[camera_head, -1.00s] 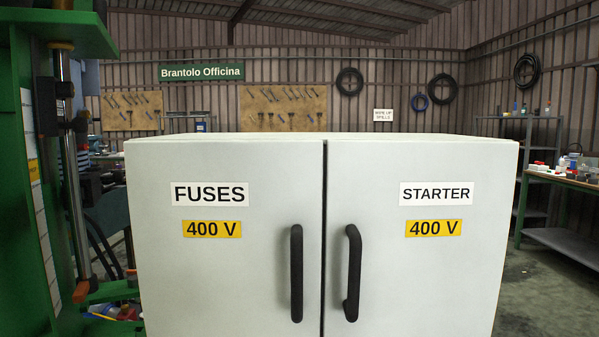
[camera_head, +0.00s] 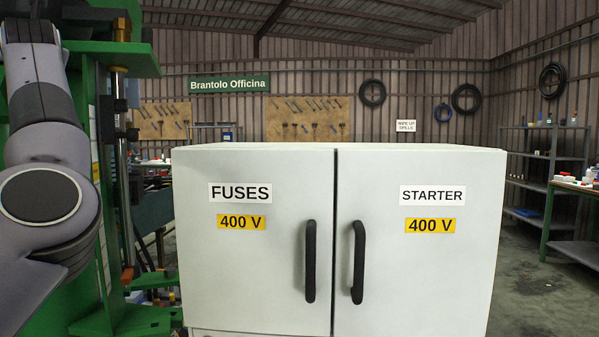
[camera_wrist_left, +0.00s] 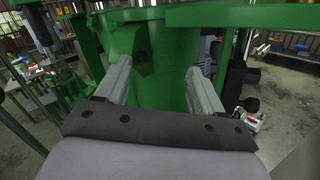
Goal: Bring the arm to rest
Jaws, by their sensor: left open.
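My left arm (camera_head: 45,170) shows at the left edge of the head view, raised in front of the green machine. Its gripper is outside that view. In the left wrist view my left gripper (camera_wrist_left: 158,85) is open and empty, its two grey fingers spread apart. The fingers point toward a green machine part (camera_wrist_left: 155,60) with a rounded body; I cannot tell whether they touch it. My right gripper is not in view.
A white cabinet (camera_head: 275,285) with two closed doors, black handles and FUSES and STARTER labels stands ahead. The green machine (camera_head: 112,60) is at the left. A workbench (camera_head: 573,187) and shelves (camera_head: 540,155) are at the right. Floor (camera_head: 540,285) is open right of the cabinet.

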